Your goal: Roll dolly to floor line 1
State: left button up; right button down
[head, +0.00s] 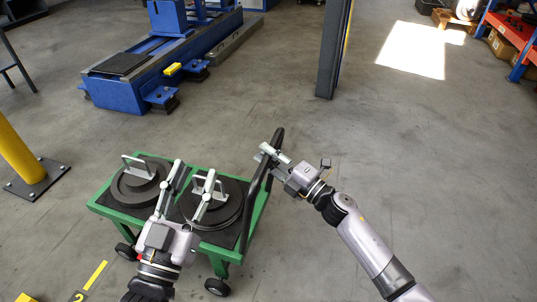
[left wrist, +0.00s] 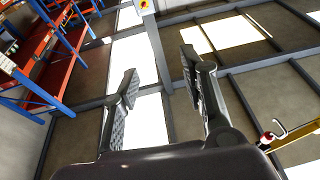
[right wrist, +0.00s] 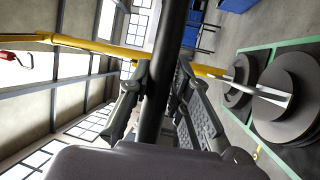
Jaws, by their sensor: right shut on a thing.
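The dolly (head: 108,210) is a green wheeled cart with a dark top, standing on the floor in the head view. It carries two dark round weights with pale handles, a left one (head: 132,190) and a right one (head: 228,212). Its black push handle (head: 257,190) rises at its right side. My right gripper (head: 270,155) is shut on this handle near its top; the bar also runs between the fingers in the right wrist view (right wrist: 158,105). My left gripper (head: 194,178) is open and empty above the dolly, its fingers apart in the left wrist view (left wrist: 163,82).
A yellow floor line (head: 95,275) with a partly cut-off number, seemingly 2, lies at lower left. A yellow post (head: 20,152) stands left of the dolly. A blue machine (head: 120,92) is behind, and a dark upright (head: 333,55) at back centre. Floor at right is clear.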

jog(key=shift+w+a+r, duration=0.1)
jog(key=shift+a, duration=0.3)
jog(key=shift+w+a, duration=0.1)
jog(key=shift+a, duration=0.15)
jog(key=c, duration=1.4)
grip_release()
jog(key=shift+c, duration=0.2)
pick_arm(q)
jog(key=shift+w+a+f+g, duration=0.1)
jog(key=shift+f+g, duration=0.2)
jog(key=shift+f, duration=0.15)
pick_arm(e)
jog(key=shift+d, duration=0.1)
jog(key=v, duration=1.2)
